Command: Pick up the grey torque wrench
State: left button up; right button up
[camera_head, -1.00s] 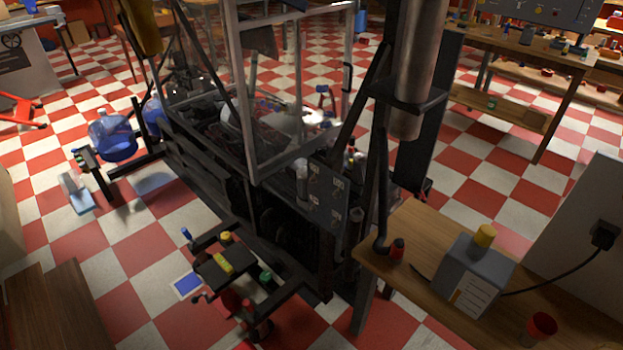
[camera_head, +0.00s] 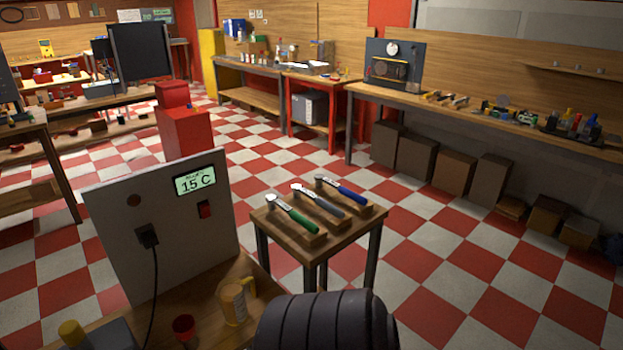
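The grey torque wrench (camera_head: 318,200) lies in the middle of a row of three wrenches on a small wooden table (camera_head: 274,232). Its head points to the back left and its grey handle to the front right, resting on a wooden block. A green-handled wrench (camera_head: 292,214) lies to its left and a blue-handled wrench (camera_head: 341,189) to its right, both at a similar slant and apart from it. Neither of my grippers is in view.
A grey panel (camera_head: 130,215) with a 15 C display stands left of the small table. A yellowish mug (camera_head: 232,301) and a red cup (camera_head: 183,327) stand on the near workbench. Checkered floor is clear right of the small table.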

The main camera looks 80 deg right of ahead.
aim_at(297, 189)
jog(key=z, duration=2.65)
